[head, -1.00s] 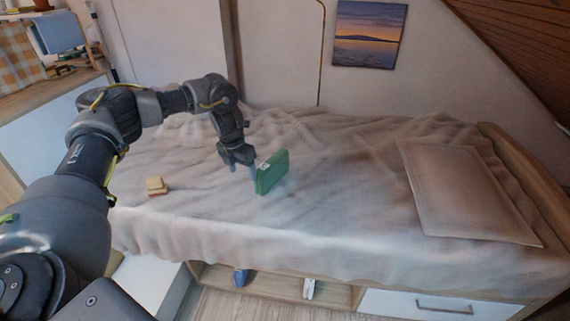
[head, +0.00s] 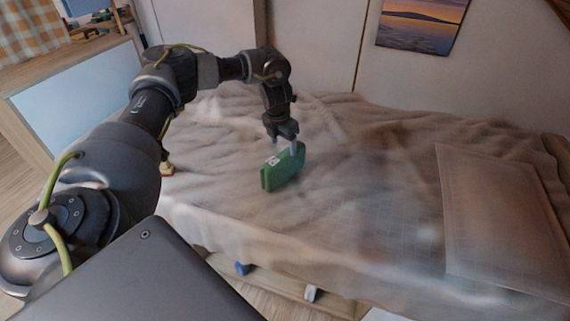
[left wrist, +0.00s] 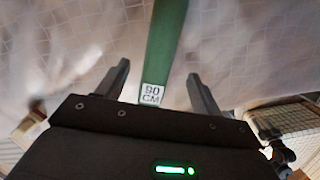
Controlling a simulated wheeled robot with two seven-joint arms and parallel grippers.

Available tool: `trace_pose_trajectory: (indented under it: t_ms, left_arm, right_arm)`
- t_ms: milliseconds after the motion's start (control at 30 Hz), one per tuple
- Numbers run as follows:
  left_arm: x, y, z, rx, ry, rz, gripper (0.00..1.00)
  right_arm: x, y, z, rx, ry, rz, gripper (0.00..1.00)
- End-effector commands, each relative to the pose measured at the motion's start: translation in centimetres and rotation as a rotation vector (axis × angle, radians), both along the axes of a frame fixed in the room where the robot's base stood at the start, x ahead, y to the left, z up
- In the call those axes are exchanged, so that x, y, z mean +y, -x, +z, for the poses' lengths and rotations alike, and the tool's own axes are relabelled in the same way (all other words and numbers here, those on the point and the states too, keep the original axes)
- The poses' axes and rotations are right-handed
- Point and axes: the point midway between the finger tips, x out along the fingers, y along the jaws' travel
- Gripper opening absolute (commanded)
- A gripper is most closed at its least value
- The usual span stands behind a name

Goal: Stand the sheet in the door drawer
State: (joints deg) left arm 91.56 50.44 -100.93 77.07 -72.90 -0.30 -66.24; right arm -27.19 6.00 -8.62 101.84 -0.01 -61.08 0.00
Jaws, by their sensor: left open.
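A green folded sheet (head: 284,168) stands on its edge on the bed, leaning a little. Its white "90 CM" label faces up in the left wrist view (left wrist: 152,95). My left gripper (head: 283,147) points down at the top of the sheet. In the left wrist view its open fingers (left wrist: 160,80) lie on either side of the sheet's narrow edge, with gaps between. Below the bed's front edge, an open drawer (head: 275,283) shows in part, with a blue item (head: 242,268) and a white item (head: 311,292) in it. My right gripper is out of view.
The bed's rumpled beige cover (head: 370,190) is mostly clear. A pillow (head: 505,215) lies at its right end. A small yellow and red item (head: 167,169) lies left of the sheet, partly behind my arm. A wall picture (head: 422,22) hangs behind.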

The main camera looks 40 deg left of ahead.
Motion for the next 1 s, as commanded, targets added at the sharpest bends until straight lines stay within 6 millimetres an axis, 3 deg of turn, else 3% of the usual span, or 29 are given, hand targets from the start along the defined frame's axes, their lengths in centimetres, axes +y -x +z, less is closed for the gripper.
trace_pose_trajectory:
  t_ms: [100, 367, 700, 1000]
  left_arm:
    - [0.1, -0.2, -1.6, 0.001, -0.001, 0.001, 0.66]
    - [0.2, -0.2, -2.4, 0.0, -0.001, 0.002, 0.66]
    - [0.2, -0.6, -6.9, 0.001, 0.0, 0.004, 0.66]
    - [0.2, -0.7, -7.4, 0.0, 0.0, 0.004, 0.66]
  right_arm:
    - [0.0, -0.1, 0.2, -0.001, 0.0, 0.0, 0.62]
    - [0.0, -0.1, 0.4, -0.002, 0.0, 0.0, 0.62]
    - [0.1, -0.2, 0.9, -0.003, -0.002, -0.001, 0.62]
    - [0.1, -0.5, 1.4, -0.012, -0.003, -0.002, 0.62]
